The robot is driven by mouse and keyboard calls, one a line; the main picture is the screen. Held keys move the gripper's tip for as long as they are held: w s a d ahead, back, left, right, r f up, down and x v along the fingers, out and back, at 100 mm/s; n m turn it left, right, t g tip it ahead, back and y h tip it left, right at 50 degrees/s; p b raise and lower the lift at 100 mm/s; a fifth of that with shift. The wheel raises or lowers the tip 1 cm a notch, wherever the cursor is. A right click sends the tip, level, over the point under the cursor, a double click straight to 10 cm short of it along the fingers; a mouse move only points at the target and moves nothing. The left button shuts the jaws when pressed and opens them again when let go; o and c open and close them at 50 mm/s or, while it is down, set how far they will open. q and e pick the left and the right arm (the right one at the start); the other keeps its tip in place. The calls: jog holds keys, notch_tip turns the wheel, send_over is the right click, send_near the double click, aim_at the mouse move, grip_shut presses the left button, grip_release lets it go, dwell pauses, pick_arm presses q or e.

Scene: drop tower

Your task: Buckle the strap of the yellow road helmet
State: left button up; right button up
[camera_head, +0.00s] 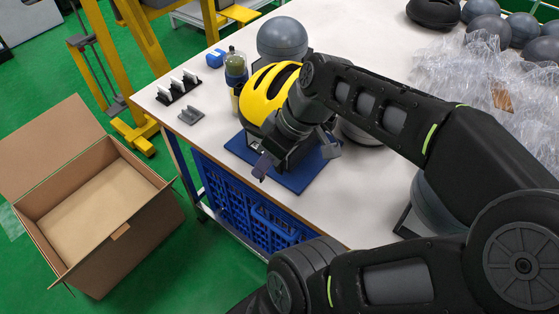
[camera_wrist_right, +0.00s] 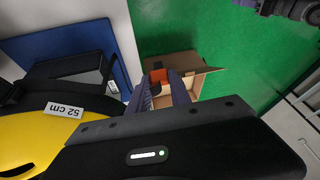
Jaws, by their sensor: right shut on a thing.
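The yellow road helmet (camera_head: 262,92) sits upright on a stand on a blue mat (camera_head: 302,180) near the table's left edge. It shows at lower left in the right wrist view (camera_wrist_right: 30,140), beside a black rim with a "52 cm" label (camera_wrist_right: 63,109). My right gripper (camera_head: 262,165) is low in front of the helmet, its arm hiding the helmet's right side. In the wrist view its fingers are closed on a small orange piece (camera_wrist_right: 158,76); I cannot tell whether it is part of the strap. The strap itself is not clearly visible.
Grey ball (camera_head: 282,38), bottle (camera_head: 236,68), small blue item (camera_head: 215,58) and a black rack (camera_head: 177,88) stand behind and left of the helmet. Clear plastic wrap (camera_head: 490,75) covers the right. An open cardboard box (camera_head: 120,245) stands on the green floor at left.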

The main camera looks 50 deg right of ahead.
jog(key=shift+w+a+f, duration=0.1)
jog(key=shift+w+a, duration=0.2)
jog(key=shift+w, duration=0.15)
jog(key=w+d+r+p, duration=0.2)
jog(key=w+p, duration=0.2)
jog(key=w, duration=1.6)
jog(key=d+r+p, duration=0.2)
jog(key=d+r, duration=0.1)
jog(key=d, duration=0.2)
jog(key=s+d+r+p, duration=0.1)
jog(key=d+r+p, duration=0.1)
jog(key=d, duration=0.3)
jog(key=d+r+p, duration=0.2)
jog(key=d+r, duration=0.1)
jog(key=d, duration=0.2)
jog(key=shift+s+r, duration=0.15)
jog(key=shift+r, duration=0.2)
jog(key=shift+a+f+b, duration=0.2)
jog(key=shift+f+b, duration=0.6)
jog(key=shift+f, duration=0.15)
jog(key=shift+f, duration=0.1)
jog(key=shift+f+b, duration=0.25)
jog(key=shift+b, duration=0.1)
